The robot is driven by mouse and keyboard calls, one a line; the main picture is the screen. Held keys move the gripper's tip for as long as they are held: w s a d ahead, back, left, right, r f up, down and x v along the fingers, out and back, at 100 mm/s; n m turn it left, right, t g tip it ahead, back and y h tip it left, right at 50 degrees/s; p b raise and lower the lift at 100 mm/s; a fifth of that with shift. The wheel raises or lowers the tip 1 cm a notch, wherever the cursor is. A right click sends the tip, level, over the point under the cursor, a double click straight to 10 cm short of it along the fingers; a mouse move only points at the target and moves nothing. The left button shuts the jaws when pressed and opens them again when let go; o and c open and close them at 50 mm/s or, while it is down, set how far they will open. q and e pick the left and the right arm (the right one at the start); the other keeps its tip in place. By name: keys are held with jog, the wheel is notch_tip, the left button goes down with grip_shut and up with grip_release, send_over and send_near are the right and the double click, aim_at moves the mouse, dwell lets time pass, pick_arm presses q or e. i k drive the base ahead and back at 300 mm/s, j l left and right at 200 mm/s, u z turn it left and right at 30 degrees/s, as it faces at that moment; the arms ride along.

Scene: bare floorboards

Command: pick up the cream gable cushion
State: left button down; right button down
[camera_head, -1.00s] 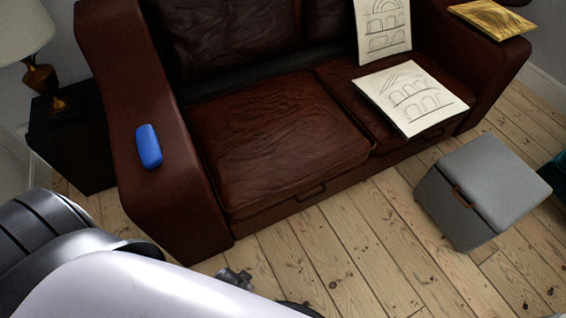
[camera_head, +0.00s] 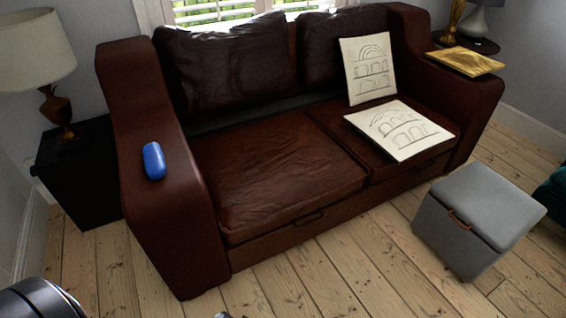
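The cream gable cushion (camera_head: 402,132) is a flat, pale square with a line drawing of a gable over rows of arches. It lies tilted on the right seat of the brown leather sofa (camera_head: 255,232), its near corner by the front edge. A second cream cushion (camera_head: 368,70), drawn with a large round arch over smaller arches, leans upright against the backrest behind it. Neither cushion is held. Part of my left arm shows at the bottom left corner. A tiny grey sliver at the bottom edge is too small to identify. Neither gripper can be made out.
A blue rounded object (camera_head: 154,161) lies on the left armrest. A gold cushion-like slab (camera_head: 465,61) lies on the right armrest. A grey storage ottoman (camera_head: 478,215) stands in front at right. A dark side table (camera_head: 85,185) with a lamp stands left. Floorboards in front are clear.

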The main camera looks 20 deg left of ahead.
aim_at(401, 132)
jog(key=i+u, duration=0.2)
jog(key=i, duration=0.25)
jog(key=i+l+u, duration=0.2)
jog(key=i, duration=0.3)
jog(key=i+l+u, duration=0.2)
jog(key=i, duration=0.25)
